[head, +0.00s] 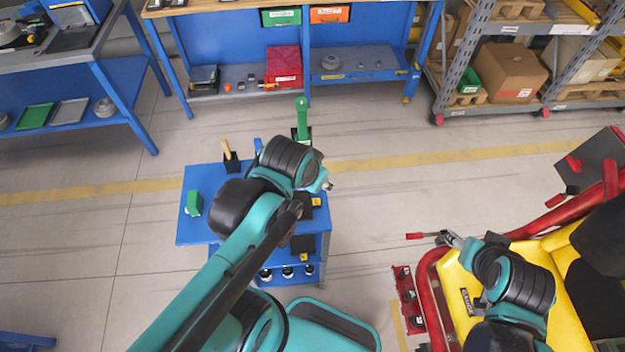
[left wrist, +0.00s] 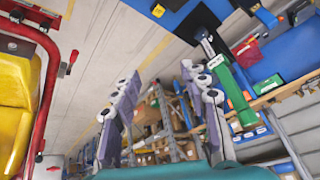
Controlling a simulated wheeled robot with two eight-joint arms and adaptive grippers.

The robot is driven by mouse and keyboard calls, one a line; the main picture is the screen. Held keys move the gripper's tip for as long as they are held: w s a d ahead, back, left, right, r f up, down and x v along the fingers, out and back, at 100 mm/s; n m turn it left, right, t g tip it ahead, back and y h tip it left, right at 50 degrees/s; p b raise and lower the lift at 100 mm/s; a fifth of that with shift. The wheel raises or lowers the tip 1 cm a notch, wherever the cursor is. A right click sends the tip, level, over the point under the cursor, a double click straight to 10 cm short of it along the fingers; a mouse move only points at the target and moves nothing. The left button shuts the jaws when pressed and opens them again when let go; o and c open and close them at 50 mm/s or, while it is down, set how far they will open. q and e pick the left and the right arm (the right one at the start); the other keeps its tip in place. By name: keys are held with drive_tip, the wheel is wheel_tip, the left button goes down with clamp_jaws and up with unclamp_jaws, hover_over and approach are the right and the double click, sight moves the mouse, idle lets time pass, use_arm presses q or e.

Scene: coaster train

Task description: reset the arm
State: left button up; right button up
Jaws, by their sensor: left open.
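My left arm (head: 240,225) reaches in from the lower left over a small blue table (head: 205,175). My left gripper (head: 325,185) is mostly hidden by its own wrist in the head view. In the left wrist view the left gripper (left wrist: 160,85) has its two grey fingers spread apart, with nothing between them. My right arm (head: 510,285) is at the lower right, over a red and yellow cart (head: 465,277).
The blue table holds a green object (head: 193,203), a wooden-handled tool (head: 228,153) and a green-handled tool (head: 302,118). A blue workbench (head: 230,50) and a shelf rack (head: 458,70) stand behind. The cart's red-handled lever (head: 420,236) sticks out left.

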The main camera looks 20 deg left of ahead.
use_arm(q)
drive_tip(key=shift+s+r+n+t, duration=0.2)
drive_tip(key=shift+s+n+t, duration=0.55)
drive_tip(key=shift+n, duration=0.15)
drive_tip(key=shift+f, duration=0.1)
